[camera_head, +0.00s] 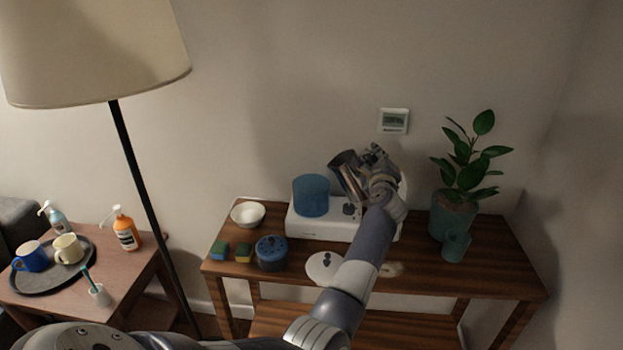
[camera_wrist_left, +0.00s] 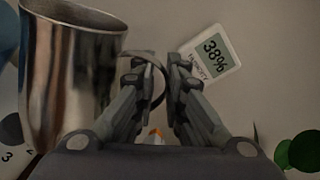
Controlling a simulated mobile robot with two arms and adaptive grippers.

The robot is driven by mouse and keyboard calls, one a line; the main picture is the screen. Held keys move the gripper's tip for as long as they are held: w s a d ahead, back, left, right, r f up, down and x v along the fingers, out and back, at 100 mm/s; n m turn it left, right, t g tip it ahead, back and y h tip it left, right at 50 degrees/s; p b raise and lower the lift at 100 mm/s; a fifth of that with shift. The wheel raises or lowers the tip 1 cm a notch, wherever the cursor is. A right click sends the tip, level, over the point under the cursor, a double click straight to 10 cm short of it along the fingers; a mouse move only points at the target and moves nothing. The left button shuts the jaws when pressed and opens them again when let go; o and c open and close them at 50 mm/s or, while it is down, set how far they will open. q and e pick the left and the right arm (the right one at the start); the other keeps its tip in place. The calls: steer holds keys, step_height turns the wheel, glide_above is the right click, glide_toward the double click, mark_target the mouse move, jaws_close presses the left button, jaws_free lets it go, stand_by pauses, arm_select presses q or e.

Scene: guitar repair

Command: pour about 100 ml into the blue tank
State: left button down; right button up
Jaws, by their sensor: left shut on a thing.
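The blue tank (camera_head: 311,196) is a translucent cylinder standing on the left part of a white base unit (camera_head: 318,229) on the wooden table. My left gripper (camera_head: 368,174) is shut on the handle of a metal pitcher (camera_head: 345,175). The pitcher is raised right of the tank, tilted with its mouth to the upper left. In the left wrist view, the pitcher (camera_wrist_left: 75,75) is beside my left gripper (camera_wrist_left: 158,78), with the handle between the fingers. No liquid stream shows, and the pitcher's contents are hidden. My right gripper is not in view.
A potted plant (camera_head: 453,215) stands right. A lamp (camera_head: 95,55) stands left.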

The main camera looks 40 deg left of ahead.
mark_target(362, 154)
arm_select(q)
steer(key=shift+s+a+r+n+p, duration=0.3)
steer(key=shift+a+r+p, duration=0.1)
steer(key=shift+r, duration=0.15)
steer(key=shift+s+a+n, duration=0.35)
steer(key=shift+a+n, duration=0.3)
steer(key=shift+n, duration=0.25)
steer(key=shift+s+a+r+n+p, duration=0.15)
steer(key=shift+a+r+n+p, duration=0.1)
steer(key=shift+r+n+p, duration=0.25)
steer(key=shift+s+a+r+n+p, duration=0.15)
steer(key=shift+a+r+n+p, duration=0.1)
steer(key=shift+r+n+p, duration=0.2)
steer(key=shift+f, duration=0.15)
steer(key=shift+s+a+n, duration=0.35)
steer(key=shift+a+n, duration=0.25)
steer(key=shift+n, duration=0.15)
steer(key=shift+s+a+r+n+p, duration=0.35)
steer(key=shift+a+r+n+p, duration=0.2)
steer(key=shift+n+p, duration=0.2)
stand_by(0.5)
